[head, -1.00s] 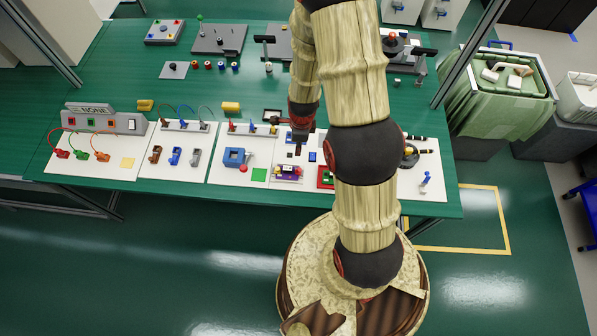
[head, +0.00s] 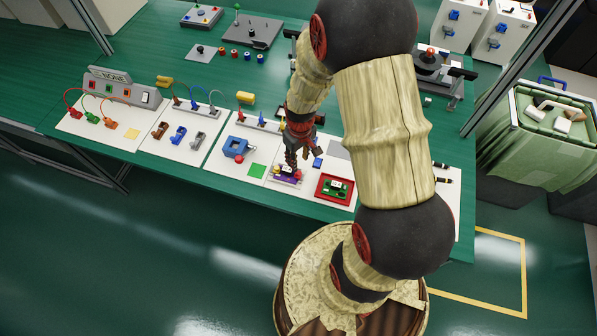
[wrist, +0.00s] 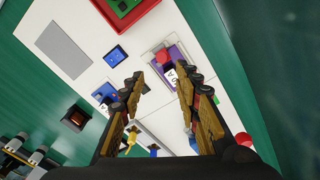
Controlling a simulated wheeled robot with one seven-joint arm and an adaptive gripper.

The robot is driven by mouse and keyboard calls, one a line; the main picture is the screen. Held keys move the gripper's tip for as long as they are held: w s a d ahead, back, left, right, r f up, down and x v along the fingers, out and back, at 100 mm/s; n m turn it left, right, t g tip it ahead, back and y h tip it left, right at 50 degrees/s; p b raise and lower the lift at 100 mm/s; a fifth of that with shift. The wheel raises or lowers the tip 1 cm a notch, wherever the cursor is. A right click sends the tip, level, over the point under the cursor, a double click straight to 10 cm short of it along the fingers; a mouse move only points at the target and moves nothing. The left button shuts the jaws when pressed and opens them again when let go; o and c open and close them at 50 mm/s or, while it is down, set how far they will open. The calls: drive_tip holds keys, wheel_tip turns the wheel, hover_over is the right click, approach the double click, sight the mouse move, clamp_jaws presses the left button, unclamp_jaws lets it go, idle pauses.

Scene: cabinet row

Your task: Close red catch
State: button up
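A small purple fixture (head: 286,179) lies on the white panel near the front of the table. It also shows in the wrist view (wrist: 181,47), with a white label (wrist: 170,74) and a red part (wrist: 163,57) that looks like the red catch. Whether the catch is open or shut is too small to tell. My gripper (head: 296,163) hangs pointing down just above the fixture. In the wrist view my gripper's two fingers (wrist: 160,84) are spread apart, with nothing held between them. The fixture lies beyond the fingertips, and I see no contact.
A red tray with a green board (head: 335,189) lies right of the fixture. The floor in front is clear.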

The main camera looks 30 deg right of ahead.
sight(299, 172)
drive_tip(key=shift+n, duration=1.2)
drive_tip(key=n, duration=0.4)
drive_tip(key=shift+s+a, duration=0.1)
drive_tip(key=shift+s, duration=0.25)
wheel_tip(299, 172, down, 8)
drive_tip(key=shift+r+b, duration=0.15)
drive_tip(key=shift+b, duration=0.7)
drive_tip(key=shift+c, duration=0.4)
drive_tip(key=c, duration=0.7)
clamp_jaws()
